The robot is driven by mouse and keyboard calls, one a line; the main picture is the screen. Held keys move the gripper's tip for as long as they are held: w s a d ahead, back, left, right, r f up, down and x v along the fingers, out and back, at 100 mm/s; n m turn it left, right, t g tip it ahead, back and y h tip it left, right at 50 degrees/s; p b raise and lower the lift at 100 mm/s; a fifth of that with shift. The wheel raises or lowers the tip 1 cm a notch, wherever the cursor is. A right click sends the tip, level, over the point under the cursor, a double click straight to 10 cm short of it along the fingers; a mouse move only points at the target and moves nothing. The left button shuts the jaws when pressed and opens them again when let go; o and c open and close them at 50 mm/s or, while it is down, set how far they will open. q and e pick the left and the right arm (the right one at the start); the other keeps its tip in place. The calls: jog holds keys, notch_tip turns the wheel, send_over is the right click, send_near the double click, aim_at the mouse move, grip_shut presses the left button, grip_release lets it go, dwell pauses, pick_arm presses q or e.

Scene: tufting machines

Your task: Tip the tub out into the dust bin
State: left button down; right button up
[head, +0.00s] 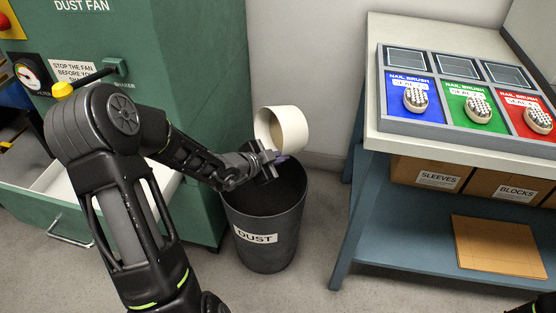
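A cream tub (289,127) is tipped on its side in the air above the back rim of the dark grey dust bin (264,238), which is labelled DUST. My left gripper (268,160) is at the tub's lower edge, over the bin's mouth. It appears shut on the tub, though the fingertips are small and partly hidden. A small purple-grey patch shows just under the tub beside the fingers; I cannot tell what it is. The inside of the bin is dark and its contents cannot be made out.
A green dust fan cabinet (200,60) with an open drawer (45,205) stands left of the bin. A bench (450,150) with nail brushes (416,98) on coloured panels stands right, boxes (430,173) on its shelf. Bare floor lies between bin and bench.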

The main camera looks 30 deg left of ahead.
pick_arm(q)
jog(key=t+b, duration=0.1)
jog(key=t, duration=0.1)
jog(key=w+f+t+h+b, duration=0.1)
jog(key=t+b, duration=0.1)
jog(key=n+t+b, duration=0.1)
jog(key=t+b, duration=0.1)
jog(key=shift+w+d+f+h, duration=0.2)
jog(key=shift+w+d+h, duration=0.1)
jog(key=shift+w+d, duration=0.1)
jog(key=shift+w+r+t, duration=0.1)
jog(key=shift+r+t, duration=0.05)
jog(key=shift+t, duration=0.25)
jog(key=shift+r, duration=0.1)
dwell(1.7)
